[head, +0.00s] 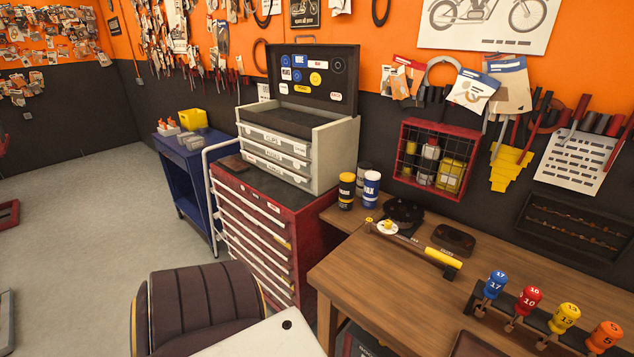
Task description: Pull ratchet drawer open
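A red tool cabinet (315,232) with several stacked drawers (252,232) stands left of the workbench. The drawers have pale strips along their fronts and look shut. A grey tool chest (335,155) with an open lid (318,97) stands on top of it. Its drawers (273,152) carry small labels and also look shut. The labels are too small to read surely, so I cannot tell which drawer is the ratchet drawer. Neither of my grippers is in view.
A dark padded seat (205,300) stands in front of the cabinet. A blue cart (190,175) is on its left. Grey floor (90,220) is open at left.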

